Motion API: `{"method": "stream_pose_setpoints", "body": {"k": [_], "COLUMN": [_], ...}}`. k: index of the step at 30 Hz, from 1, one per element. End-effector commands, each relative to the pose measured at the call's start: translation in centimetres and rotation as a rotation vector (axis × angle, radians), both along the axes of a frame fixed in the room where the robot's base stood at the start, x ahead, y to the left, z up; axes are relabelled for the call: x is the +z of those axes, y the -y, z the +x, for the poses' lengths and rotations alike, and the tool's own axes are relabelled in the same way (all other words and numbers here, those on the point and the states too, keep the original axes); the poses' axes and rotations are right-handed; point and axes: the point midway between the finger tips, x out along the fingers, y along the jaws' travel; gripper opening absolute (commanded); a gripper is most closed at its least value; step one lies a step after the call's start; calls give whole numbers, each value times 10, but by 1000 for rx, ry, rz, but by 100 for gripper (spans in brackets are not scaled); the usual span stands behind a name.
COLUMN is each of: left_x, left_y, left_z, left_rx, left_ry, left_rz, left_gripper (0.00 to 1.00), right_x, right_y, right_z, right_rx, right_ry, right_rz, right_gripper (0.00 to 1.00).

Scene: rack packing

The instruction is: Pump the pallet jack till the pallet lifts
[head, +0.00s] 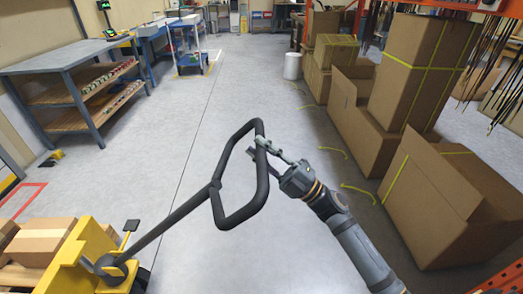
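The yellow pallet jack (84,262) stands at the lower left. Its dark tiller (168,226) slants up to the right and ends in a black loop handle (220,203). A pallet with cardboard boxes (40,238) shows at the left edge, partly cut off. Whether the pallet is clear of the floor cannot be told. My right gripper (259,153) is at the upper right bar of the handle loop. Its fingers lie on both sides of the bar and appear closed on it. My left gripper is not in view.
Large cardboard boxes (425,205) line the right side near an orange rack (440,5). A blue-grey workbench (75,55) stands at the left, with a blue cart (187,50) farther back. A white bin (292,66) stands beyond. The middle floor is clear.

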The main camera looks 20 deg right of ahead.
Motion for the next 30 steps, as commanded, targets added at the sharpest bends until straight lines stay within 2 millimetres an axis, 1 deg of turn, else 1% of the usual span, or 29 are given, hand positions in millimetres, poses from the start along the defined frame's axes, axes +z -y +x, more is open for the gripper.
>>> {"method": "stream_pose_setpoints", "body": {"k": [1,5,13,17,20,30], "left_x": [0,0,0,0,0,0], "left_y": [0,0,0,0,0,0], "left_z": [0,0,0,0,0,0], "left_rx": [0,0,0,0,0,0], "left_ry": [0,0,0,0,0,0], "left_rz": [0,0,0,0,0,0], "left_gripper": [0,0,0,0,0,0], "right_x": [-1,-1,0,-4,-12,-50], "right_y": [0,0,0,4,12,55], "right_z": [0,0,0,-4,-12,-52], "right_rx": [-1,-1,0,1,4,4], "right_ry": [-2,-1,-1,-1,-5,-9], "right_rz": [0,-1,-1,-3,-5,-8], "right_gripper": [30,47,47,47,47,47]}}
